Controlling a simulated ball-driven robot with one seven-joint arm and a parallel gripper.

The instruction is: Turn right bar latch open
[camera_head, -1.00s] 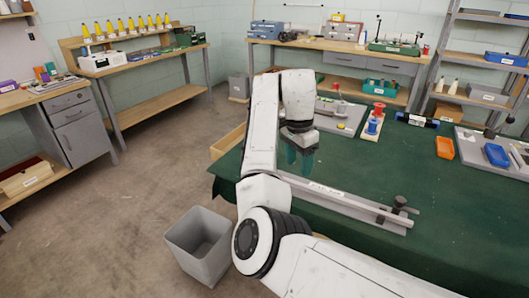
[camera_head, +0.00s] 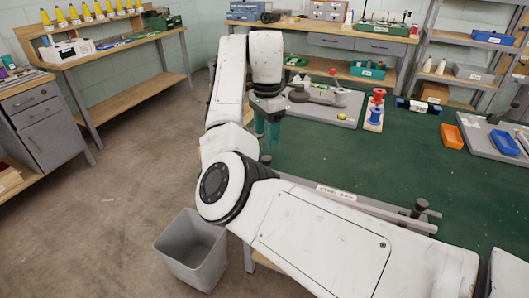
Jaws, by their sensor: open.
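The right bar latch (camera_head: 420,206) is a dark knob with a rod at the right end of the grey steel bar (camera_head: 335,194). The bar lies along the near edge of the green table, and my arm hides part of it. My gripper (camera_head: 266,137) has teal fingers pointing down, near the left end of the bar and well away from the right latch. Its fingers are apart with nothing between them. A second dark knob (camera_head: 265,159) shows just below the gripper at the bar's left end.
The green table (camera_head: 400,160) is clear behind the bar. A grey bin (camera_head: 190,262) stands on the floor.

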